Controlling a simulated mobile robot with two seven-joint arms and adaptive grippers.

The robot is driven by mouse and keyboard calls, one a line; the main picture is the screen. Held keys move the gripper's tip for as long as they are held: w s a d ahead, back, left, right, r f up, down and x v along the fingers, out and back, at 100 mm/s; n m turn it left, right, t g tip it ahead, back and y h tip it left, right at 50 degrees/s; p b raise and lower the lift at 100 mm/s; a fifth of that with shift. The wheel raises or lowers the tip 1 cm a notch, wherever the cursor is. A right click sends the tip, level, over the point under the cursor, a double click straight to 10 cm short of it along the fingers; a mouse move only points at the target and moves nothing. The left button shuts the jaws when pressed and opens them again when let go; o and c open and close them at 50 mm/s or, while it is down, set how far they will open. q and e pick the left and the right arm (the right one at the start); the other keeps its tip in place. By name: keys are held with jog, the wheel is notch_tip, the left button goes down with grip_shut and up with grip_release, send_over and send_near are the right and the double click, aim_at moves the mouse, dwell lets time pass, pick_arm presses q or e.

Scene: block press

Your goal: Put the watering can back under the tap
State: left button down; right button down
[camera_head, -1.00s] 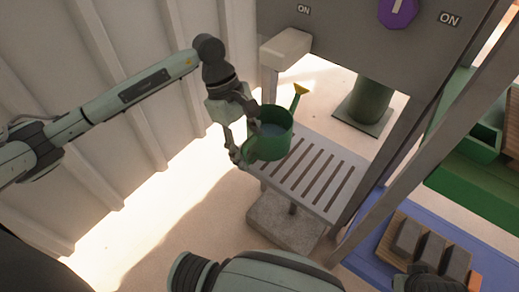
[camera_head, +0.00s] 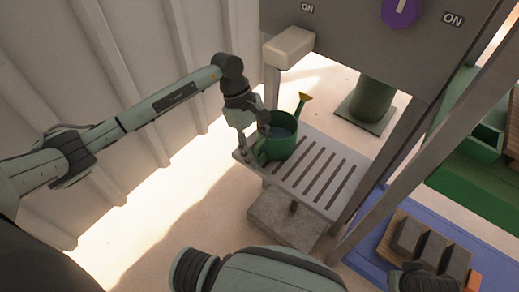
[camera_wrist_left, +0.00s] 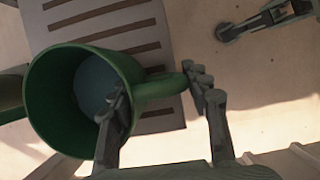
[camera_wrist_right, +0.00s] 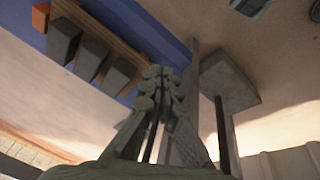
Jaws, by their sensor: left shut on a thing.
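The green watering can (camera_head: 284,146) with a yellow-tipped spout is upright over the left end of the grey slatted shelf (camera_head: 328,208). I cannot tell whether its base touches the slats. My left gripper (camera_head: 256,150) is shut on the can's handle, at the can's left side. In the left wrist view the handle (camera_wrist_left: 158,88) runs between the fingers (camera_wrist_left: 160,90), and blue-grey water shows inside the can. A pale block (camera_head: 288,46), perhaps the tap, juts from the grey panel above the can. My right gripper (camera_wrist_right: 160,82) is shut and empty, away from the can.
A grey press frame with a purple knob (camera_head: 401,10) and ON labels stands behind the shelf. A concrete block (camera_head: 285,218) sits below the shelf. At right, grey blocks (camera_head: 433,250) lie on a wooden board over a blue mat. A ribbed wall (camera_head: 150,60) stands at left.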

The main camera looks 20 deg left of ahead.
pick_arm(q)
jog(key=c, duration=0.7)
grip_release()
jog(key=shift+c, duration=0.2)
pick_arm(e)
jog(key=shift+s+d+r, duration=0.2)
jog(key=shift+s+r, duration=0.1)
jog(key=shift+s, duration=0.05)
